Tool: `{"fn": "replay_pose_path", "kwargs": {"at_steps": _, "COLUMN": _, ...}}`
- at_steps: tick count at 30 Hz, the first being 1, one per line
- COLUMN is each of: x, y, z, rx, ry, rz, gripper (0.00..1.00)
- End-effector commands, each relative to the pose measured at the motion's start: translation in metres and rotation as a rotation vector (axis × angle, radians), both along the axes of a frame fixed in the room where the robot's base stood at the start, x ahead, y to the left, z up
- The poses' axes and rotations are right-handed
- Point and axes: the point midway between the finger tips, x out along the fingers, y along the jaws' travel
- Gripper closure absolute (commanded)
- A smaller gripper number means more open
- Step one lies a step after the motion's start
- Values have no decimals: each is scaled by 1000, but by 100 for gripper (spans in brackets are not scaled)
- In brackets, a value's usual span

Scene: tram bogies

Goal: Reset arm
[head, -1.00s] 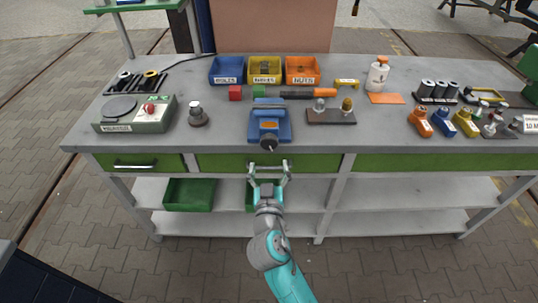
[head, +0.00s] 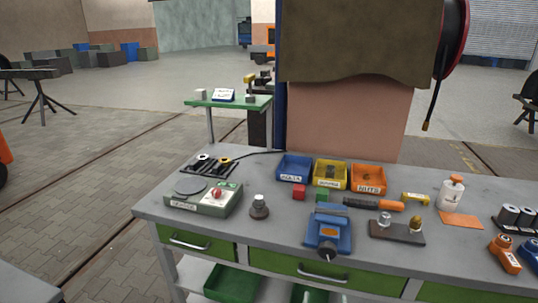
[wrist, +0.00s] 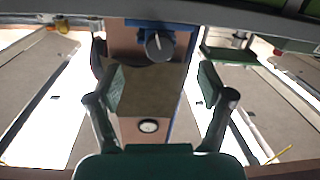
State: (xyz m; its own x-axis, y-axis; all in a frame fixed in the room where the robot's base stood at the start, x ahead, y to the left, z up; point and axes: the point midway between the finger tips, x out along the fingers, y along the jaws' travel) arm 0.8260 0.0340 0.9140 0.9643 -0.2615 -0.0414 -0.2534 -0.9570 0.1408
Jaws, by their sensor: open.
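My gripper (wrist: 160,80) shows only in the wrist view, which looks upside down. Its two fingers stand wide apart with nothing between them. Beyond them are a hanging brown cloth and a pinkish panel. The blue vise (head: 328,230) stands at the bench's front edge in the head view; it also shows in the wrist view (wrist: 150,27), at the top past the fingers. The green middle drawer (head: 290,266) with its metal handle (head: 322,275) is below the vise and looks closed. My arm and gripper are outside the head view.
The grey workbench (head: 150,207) carries a green device (head: 204,199), blue (head: 294,168), yellow (head: 331,174) and orange (head: 368,179) bins, and a white bottle (head: 452,193). A green bin (head: 232,282) sits on the shelf below. The floor left of the bench is open.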

Motion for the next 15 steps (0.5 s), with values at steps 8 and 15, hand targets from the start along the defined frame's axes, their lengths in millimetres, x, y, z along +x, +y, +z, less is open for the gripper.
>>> {"fn": "replay_pose_path", "kwargs": {"at_steps": 8, "x": -87, "y": -11, "z": -66, "rx": -14, "ry": 130, "rz": 139, "gripper": 20}}
{"fn": "replay_pose_path", "kwargs": {"at_steps": 15, "x": -168, "y": -16, "z": -94, "rx": 8, "ry": 196, "rz": 235, "gripper": 20}}
